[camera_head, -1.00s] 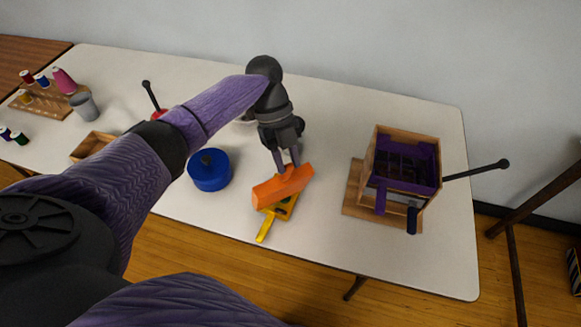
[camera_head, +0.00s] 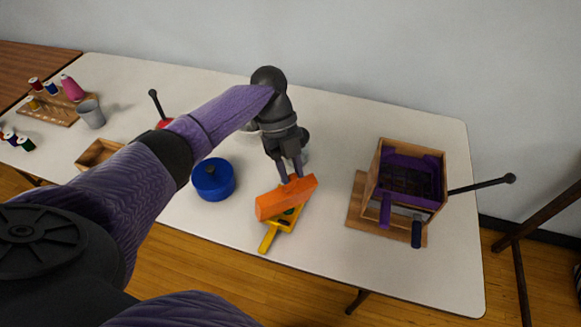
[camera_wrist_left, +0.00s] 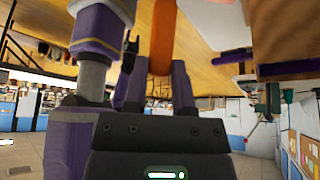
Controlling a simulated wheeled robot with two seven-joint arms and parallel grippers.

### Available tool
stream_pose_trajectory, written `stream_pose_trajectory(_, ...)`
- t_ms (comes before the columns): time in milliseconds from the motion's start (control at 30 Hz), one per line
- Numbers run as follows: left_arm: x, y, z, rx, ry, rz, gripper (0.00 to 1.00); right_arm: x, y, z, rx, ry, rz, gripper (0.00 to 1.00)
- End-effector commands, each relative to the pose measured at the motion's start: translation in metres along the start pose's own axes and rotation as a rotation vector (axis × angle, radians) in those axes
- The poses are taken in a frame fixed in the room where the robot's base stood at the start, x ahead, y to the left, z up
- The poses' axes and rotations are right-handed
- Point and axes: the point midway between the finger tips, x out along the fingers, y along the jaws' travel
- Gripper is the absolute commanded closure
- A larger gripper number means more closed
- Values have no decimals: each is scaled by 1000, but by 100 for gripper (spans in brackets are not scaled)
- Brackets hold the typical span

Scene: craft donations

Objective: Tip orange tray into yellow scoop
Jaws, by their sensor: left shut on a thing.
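The orange tray (camera_head: 287,198) is tilted on its side above the yellow scoop (camera_head: 284,222) in the head view. My left gripper (camera_head: 291,178) is shut on the tray's upper edge. The tray also shows between the fingers in the left wrist view (camera_wrist_left: 160,38). The scoop lies on the table with its handle (camera_head: 268,238) toward the front edge. Small dark and greenish pieces show in the scoop, partly hidden by the tray. I cannot tell whether the tray touches the scoop. My right gripper is not in view.
A blue lidded pot (camera_head: 213,180) stands left of the scoop. A wooden box device (camera_head: 362,205) with purple parts and a long lever stands at the right. A wooden tray (camera_head: 97,153), grey cup (camera_head: 91,114) and thread spools are farther left. The table between scoop and device is clear.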

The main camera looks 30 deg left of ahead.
Motion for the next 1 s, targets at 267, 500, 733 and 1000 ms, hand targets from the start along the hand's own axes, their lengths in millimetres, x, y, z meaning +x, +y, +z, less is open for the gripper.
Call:
stream_pose_trajectory(267,0,0,0,0,0,0,100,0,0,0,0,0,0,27)
stream_pose_trajectory(500,-4,0,-2,0,0,-1,100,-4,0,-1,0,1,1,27)
stream_pose_trajectory(733,-45,0,-24,1,-2,-3,100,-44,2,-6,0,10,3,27)
stream_pose_trajectory(1000,-72,0,-40,1,-66,3,100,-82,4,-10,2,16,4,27)
